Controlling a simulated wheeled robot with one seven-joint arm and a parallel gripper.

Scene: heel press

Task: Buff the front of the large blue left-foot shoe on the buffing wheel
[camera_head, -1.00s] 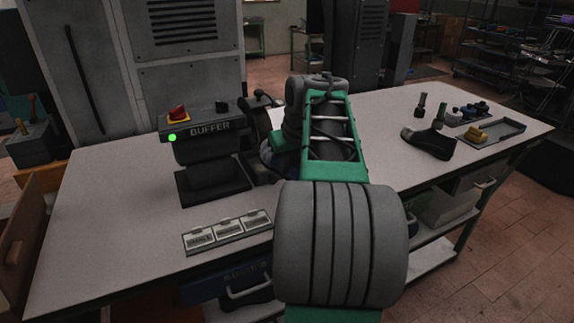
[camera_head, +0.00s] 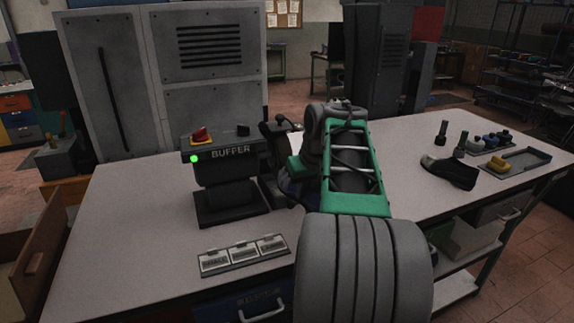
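The buffer (camera_head: 228,180) stands on the workbench left of my arm, with a red knob (camera_head: 201,134) on a yellow base and a lit green lamp (camera_head: 194,158). Dark round parts (camera_head: 281,128) show at its right side; I cannot tell which is the buffing wheel, as my arm covers part of that area. A small dark blue patch (camera_head: 289,190) shows beside my arm, close to the buffer; it may be the blue shoe, but most of it is hidden. My gripper is hidden behind my green and grey arm, so its fingers and any hold do not show.
A labelled three-part plate (camera_head: 243,256) lies at the front of the workbench (camera_head: 130,235). A black shoe (camera_head: 450,172), dark upright tools (camera_head: 441,133) and a tray (camera_head: 525,162) with a yellow item are on the right. A grey cabinet (camera_head: 210,95) stands behind.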

